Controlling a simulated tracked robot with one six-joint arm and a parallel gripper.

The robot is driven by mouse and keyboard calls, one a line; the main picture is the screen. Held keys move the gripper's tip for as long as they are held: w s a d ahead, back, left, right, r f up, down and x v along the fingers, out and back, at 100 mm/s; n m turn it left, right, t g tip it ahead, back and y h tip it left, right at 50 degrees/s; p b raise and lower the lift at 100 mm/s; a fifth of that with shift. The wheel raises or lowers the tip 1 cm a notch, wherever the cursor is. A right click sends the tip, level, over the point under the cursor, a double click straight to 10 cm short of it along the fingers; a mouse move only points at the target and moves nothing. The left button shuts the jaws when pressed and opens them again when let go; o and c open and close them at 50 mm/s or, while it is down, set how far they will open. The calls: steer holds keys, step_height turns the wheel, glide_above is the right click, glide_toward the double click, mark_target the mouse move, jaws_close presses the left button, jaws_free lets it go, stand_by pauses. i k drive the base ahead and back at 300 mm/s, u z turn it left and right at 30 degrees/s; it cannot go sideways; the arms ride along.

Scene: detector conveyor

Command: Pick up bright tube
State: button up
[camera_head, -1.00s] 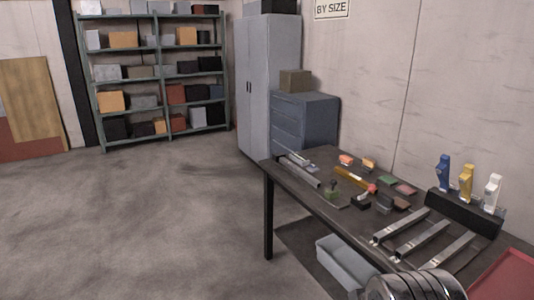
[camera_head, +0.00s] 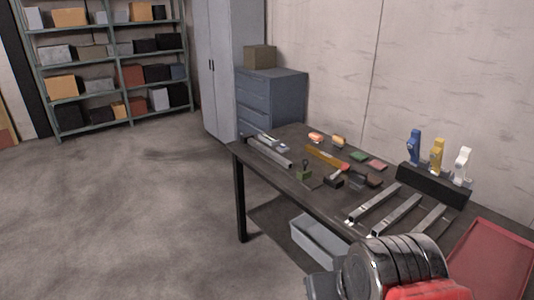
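Several tube- or bar-like things lie on the dark table (camera_head: 318,196); I cannot tell for sure which is the bright tube. Three shiny metal bars lie side by side at the table's near right: a left one (camera_head: 374,203), a middle one (camera_head: 397,214) and a right one (camera_head: 429,226). A grey bar (camera_head: 270,153) lies at the far left end. A yellow-orange piece with a red end (camera_head: 324,157) lies in the middle. My gripper's fingers are not in view; a ribbed metal and red part of my arm shows at the bottom right.
A dark holder (camera_head: 432,184) with blue, yellow and white upright tools stands at the table's back right. A red tray (camera_head: 490,262) is at the right. A grey bin (camera_head: 318,240) sits under the table. Open floor (camera_head: 140,215) lies to the left.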

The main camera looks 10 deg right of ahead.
mark_target(276, 158)
steer(key=u, duration=0.05)
steer(key=k, duration=0.65)
steer(key=z, duration=0.2)
steer(key=i, duration=1.95)
steer(key=u, duration=1)
steer(key=i, duration=0.7)
steer(key=u, duration=0.35)
